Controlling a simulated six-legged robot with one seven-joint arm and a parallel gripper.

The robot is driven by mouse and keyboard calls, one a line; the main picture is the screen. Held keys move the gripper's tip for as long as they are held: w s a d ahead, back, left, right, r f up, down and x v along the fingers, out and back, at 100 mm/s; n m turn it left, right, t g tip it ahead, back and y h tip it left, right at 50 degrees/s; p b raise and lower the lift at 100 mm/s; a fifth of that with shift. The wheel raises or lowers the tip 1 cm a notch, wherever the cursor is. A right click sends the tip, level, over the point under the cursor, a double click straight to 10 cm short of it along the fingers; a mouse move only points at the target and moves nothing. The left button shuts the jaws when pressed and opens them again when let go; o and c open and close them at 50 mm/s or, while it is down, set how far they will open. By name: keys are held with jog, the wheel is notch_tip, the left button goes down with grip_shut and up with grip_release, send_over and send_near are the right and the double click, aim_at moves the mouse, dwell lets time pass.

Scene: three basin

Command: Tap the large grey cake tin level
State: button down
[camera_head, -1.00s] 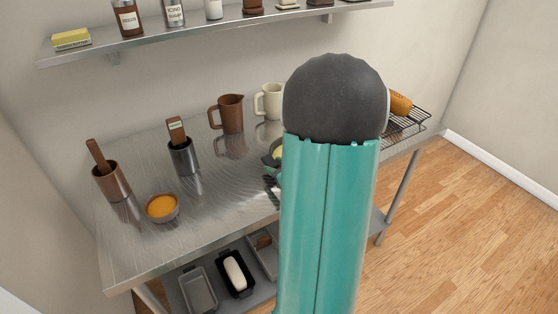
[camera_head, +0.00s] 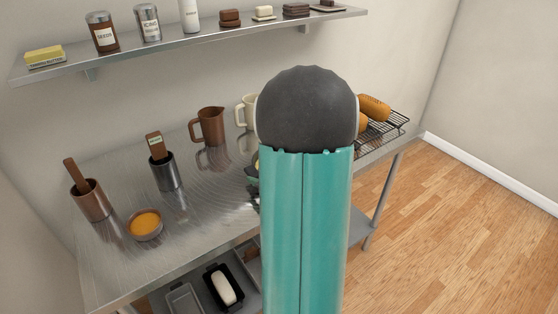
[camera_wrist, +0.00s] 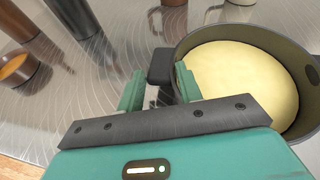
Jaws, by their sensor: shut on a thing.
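The large grey cake tin (camera_wrist: 292,62) is at the right in the wrist view, with pale yellow batter (camera_wrist: 238,80) in it. Its black handle (camera_wrist: 160,66) sticks out to the left. My gripper (camera_wrist: 157,86) is shut on this handle, one green finger on each side; the contact itself is partly hidden. The tin stands on or close above the steel table; I cannot tell which. In the head view my arm covers my gripper and most of the tin.
On the steel table (camera_head: 120,262) stand a bowl of orange filling (camera_head: 145,224), a dark utensil pot (camera_head: 167,173), a brown pot (camera_head: 90,201) and a brown jug (camera_head: 209,127). A wire rack (camera_head: 390,128) with loaves is at the right. A shelf (camera_head: 200,45) hangs above.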

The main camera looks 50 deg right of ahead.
jog(key=shift+s, duration=0.1)
jog(key=shift+r, duration=1.5)
jog(key=shift+f, duration=0.1)
notch_tip(320, 180, down, 3)
jog(key=shift+s+a+r, duration=0.1)
jog(key=c, duration=0.9)
grip_release()
jog(key=shift+o, duration=0.2)
